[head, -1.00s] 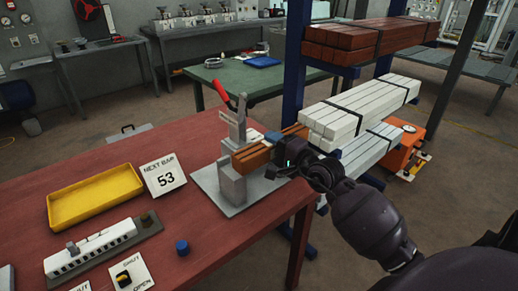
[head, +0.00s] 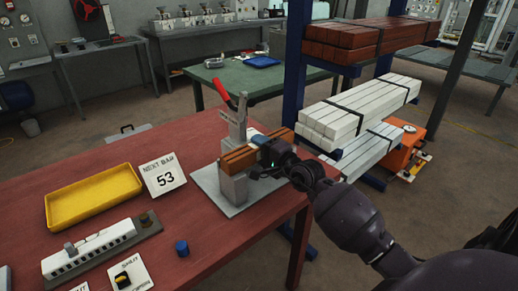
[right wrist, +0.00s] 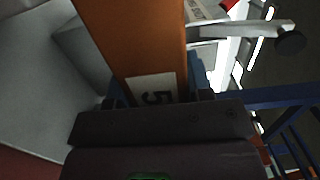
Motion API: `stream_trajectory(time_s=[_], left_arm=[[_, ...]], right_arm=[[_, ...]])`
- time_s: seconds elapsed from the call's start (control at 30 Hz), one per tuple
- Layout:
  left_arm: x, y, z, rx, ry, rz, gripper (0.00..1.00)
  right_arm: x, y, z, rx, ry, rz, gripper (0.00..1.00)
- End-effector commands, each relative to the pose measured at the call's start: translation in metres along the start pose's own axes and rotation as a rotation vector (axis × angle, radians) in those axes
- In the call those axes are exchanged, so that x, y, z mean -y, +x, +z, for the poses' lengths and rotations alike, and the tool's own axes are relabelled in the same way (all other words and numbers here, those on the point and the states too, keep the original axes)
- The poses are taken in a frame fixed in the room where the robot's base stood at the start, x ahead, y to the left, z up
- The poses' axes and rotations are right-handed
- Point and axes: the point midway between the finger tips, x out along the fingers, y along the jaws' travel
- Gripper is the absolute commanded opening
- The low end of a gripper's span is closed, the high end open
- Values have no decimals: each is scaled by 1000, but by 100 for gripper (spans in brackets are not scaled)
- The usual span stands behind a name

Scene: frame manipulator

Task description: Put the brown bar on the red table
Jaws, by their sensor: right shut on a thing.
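The brown bar (head: 238,159) is at the grey fixture near the right end of the red table (head: 215,250). Its left end overlaps the top of the fixture's front block; whether it rests on it I cannot tell. My right gripper (head: 268,160) is shut on the bar to the right of that block. In the right wrist view the bar (right wrist: 135,35) runs away from the jaws, with a white label partly showing a 5. The gripper hides part of the bar. My left gripper is not in view.
The fixture (head: 234,188) has a grey plate, blocks and a red-handled lever (head: 242,103). A yellow tray (head: 92,197), a "53" sign (head: 162,177) and a blue knob (head: 182,248) are on the table. A rack (head: 292,55) with white and brown bars stands behind right.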

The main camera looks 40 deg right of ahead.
Motion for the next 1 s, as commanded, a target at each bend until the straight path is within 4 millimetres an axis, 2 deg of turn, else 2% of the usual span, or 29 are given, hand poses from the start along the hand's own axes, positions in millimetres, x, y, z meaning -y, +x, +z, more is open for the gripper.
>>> stream_trajectory(time_s=[0.17, 0.2, 0.37, 0.73, 0.87, 1.0], left_arm=[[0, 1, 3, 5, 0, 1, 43], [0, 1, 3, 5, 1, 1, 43], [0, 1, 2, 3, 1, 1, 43], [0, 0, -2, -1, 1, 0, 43], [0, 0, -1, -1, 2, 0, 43], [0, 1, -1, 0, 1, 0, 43]], right_arm=[[-3, 0, 0, 0, -1, -1, 0], [-4, 0, 0, 0, 0, 0, 50], [-3, 0, 0, 0, 0, -1, 72], [2, -2, 0, -1, -1, -1, 72], [0, -17, -1, -1, -1, 1, 72], [0, -42, -1, -1, -3, 1, 72]])
